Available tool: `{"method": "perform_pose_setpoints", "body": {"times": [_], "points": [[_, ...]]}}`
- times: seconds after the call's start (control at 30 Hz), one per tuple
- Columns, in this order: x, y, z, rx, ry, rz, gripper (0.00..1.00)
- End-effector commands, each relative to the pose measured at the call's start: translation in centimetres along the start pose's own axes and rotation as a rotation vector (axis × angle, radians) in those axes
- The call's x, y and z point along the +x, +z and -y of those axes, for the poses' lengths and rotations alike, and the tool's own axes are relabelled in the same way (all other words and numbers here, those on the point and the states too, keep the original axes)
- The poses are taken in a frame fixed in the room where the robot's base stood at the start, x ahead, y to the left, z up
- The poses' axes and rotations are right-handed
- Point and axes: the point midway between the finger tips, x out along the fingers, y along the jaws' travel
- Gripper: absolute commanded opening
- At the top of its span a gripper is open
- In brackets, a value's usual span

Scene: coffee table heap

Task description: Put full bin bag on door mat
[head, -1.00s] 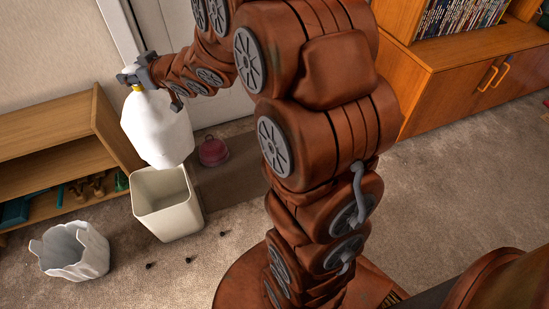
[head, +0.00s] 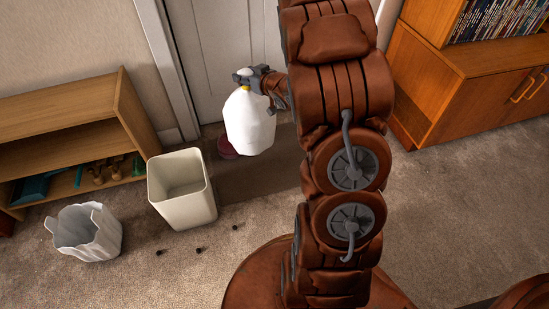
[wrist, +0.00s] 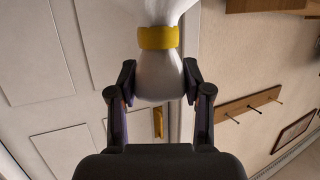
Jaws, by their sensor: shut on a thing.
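The full bin bag (head: 250,122) is white with a yellow tie at its neck. My gripper (head: 251,74) is shut on the bag's neck and holds it hanging upright. In the wrist view the neck (wrist: 160,82) sits between both fingers, beside the yellow band (wrist: 158,38). The door mat (head: 246,182) is a dark brown rectangle on the carpet before the door. The bag shows in front of the mat's far part, seemingly above it; its exact height is hard to tell. My arm hides the mat's right end.
A dark red object (head: 227,148) is partly hidden behind the bag. A cream bin (head: 184,208) stands left of the mat, beside a crumpled white liner (head: 84,238). Several small dark bits (head: 198,250) lie on the carpet. A wooden shelf (head: 85,120) stands left, a cabinet (head: 480,85) right.

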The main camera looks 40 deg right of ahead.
Motion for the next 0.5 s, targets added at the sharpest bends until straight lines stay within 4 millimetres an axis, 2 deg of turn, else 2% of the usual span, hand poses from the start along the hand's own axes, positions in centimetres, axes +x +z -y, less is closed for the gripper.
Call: {"method": "perform_pose_setpoints", "body": {"times": [0.03,0.1,0.5], "points": [[-0.3,1.6,-1.6,0.008,0.02,0.004,0.0],[-0.7,3.2,-3.2,0.011,0.039,0.001,0.0],[-4.5,13.2,-11.4,0.046,0.145,0.002,0.0]]}}
